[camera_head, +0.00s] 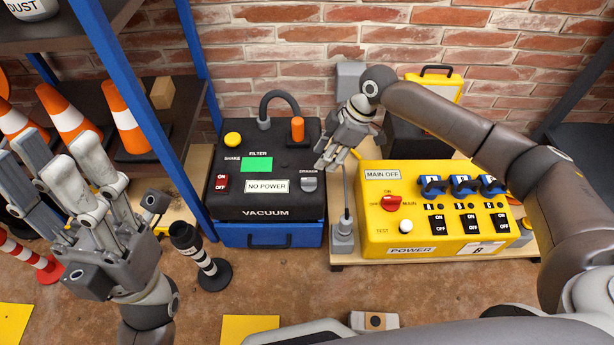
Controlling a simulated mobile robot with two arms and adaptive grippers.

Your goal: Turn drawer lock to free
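The drawer lock is a small grey knob (309,183) beside the DRAWER label, on the right of the black VACUUM box (268,200). A blue drawer (268,235) sits under the box and looks closed. My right gripper (336,163) is above and to the right of the knob, pointing down and left. Its fingers look spread, with nothing seen between them, and a gap shows between it and the knob in the picture. My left gripper (55,185) is open and empty at the far left, fingers up, away from the box. The knob's exact setting is too small to read.
A yellow POWER box (430,245) stands right of the vacuum, with a grey post (342,235) between them. A blue shelf upright (180,175) rises at the left. A black post (210,272) stands on the floor in front. A brick wall (280,50) closes the back.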

